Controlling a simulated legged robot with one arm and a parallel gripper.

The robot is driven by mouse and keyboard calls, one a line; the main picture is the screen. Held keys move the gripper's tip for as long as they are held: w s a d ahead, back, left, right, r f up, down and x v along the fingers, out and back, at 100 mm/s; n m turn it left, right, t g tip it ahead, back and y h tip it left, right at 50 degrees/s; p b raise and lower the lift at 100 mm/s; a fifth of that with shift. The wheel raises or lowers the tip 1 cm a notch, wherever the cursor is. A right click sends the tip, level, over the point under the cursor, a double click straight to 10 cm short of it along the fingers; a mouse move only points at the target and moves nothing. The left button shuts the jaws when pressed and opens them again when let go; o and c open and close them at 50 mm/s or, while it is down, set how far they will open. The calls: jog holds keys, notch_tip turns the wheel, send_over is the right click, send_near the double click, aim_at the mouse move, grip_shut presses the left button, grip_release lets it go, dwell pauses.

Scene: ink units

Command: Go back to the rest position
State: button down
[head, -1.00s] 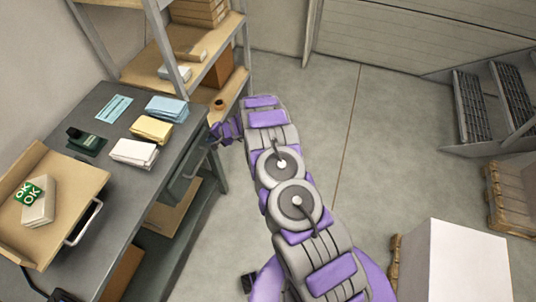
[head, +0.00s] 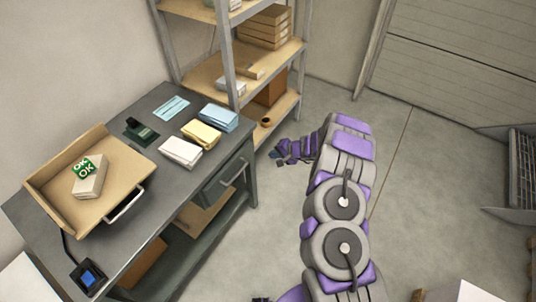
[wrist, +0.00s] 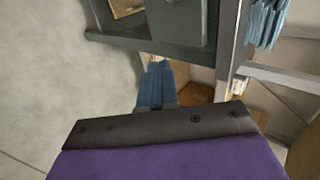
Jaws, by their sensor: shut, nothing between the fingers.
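My arm, grey and purple, reaches up the middle of the head view. My gripper (head: 279,153) is at its far end, beyond the right end of the workbench and in front of the shelf rack, over the floor. It looks small there. In the wrist view my blue-grey fingers (wrist: 157,84) lie together, shut and empty, beside the dark edge of the workbench.
The workbench (head: 75,220) holds a wooden tray (head: 128,168) with a box and green OK piece (head: 86,172), stacks of white, yellow (head: 201,134) and blue packets, and a dark stamp-like item. The shelf rack (head: 240,80) stands behind.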

jog(key=shift+s+r, duration=0.3)
jog(key=shift+r, duration=0.05)
jog(key=s+a+r+n+g+y, duration=0.1)
jog(key=s+a+r+n+g, duration=0.1)
jog(key=s+a+r, duration=0.5)
jog(key=s+a+r+n+g, duration=0.15)
jog(key=s+r, duration=0.25)
jog(key=r, duration=0.7)
jog(key=s+a+r+n+g+y, duration=0.1)
jog(key=s+a+r+n+g, duration=0.15)
jog(key=s+r, duration=0.5)
jog(key=s+d+r+n+g+h, duration=0.15)
jog(key=s+r, duration=0.25)
jog(key=s, duration=0.4)
jog(key=s+d+r+n+h, duration=0.1)
jog(key=s+d+r+h, duration=0.15)
jog(key=s, duration=0.45)
jog(key=s+d+r+h, duration=0.1)
jog(key=s+d+h, duration=0.1)
jog(key=s+d, duration=0.5)
jog(key=s+d+r+m+h, duration=0.1)
jog(key=s+d+h, duration=0.2)
jog(key=s+d, duration=0.3)
jog(key=s, duration=0.5)
jog(key=shift+d+h, duration=0.3)
jog(key=shift+d, duration=0.05)
jog(key=shift+r, duration=0.1)
